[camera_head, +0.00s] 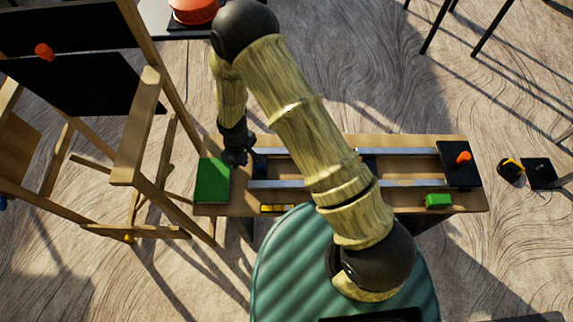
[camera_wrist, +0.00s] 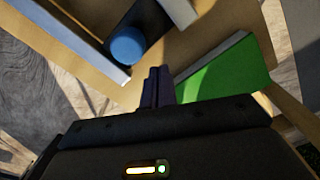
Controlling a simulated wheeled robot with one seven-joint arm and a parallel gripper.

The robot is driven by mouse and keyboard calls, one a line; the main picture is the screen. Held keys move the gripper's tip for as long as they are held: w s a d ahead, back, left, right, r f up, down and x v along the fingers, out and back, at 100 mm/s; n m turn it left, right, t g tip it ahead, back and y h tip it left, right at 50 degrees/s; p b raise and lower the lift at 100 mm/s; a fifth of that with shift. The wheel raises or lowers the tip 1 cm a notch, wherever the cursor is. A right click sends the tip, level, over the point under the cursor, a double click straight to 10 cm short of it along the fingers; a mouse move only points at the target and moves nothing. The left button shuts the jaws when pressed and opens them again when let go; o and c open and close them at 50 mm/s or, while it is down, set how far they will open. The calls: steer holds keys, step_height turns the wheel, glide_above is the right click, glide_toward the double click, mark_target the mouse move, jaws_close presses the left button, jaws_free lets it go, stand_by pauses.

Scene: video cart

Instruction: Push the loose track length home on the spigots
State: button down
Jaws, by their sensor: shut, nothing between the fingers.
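Track made of two parallel silver rails (camera_head: 278,184) lies along a wooden bench; one rail also shows in the wrist view (camera_wrist: 88,55). My arm hides the middle of the track, so I cannot tell where the loose length meets the spigots or whether a gap is there. A dark block (camera_head: 259,160) with a blue round knob (camera_wrist: 126,45) sits between the rails at the left end. My gripper (camera_wrist: 158,86) is shut and empty, beside the left end of the track, between the block and a green pad (camera_head: 213,181). I cannot tell if it touches anything.
A black plate with an orange knob (camera_head: 463,158) is at the bench's right end. A green block (camera_head: 438,201) and a yellow level (camera_head: 277,208) lie along the near edge. Floor beyond the bench is mostly clear.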

mark_target(265, 168)
steer(key=shift+s+d, duration=0.2)
steer(key=shift+d, duration=1.85)
steer(key=shift+s+d, duration=0.15)
steer(key=shift+d, duration=1.85)
steer(key=shift+a, duration=0.1)
steer(key=shift+w+a, duration=0.1)
steer(key=shift+a, duration=0.6)
step_height(265, 168, up, 7)
steer(key=p, duration=0.5)
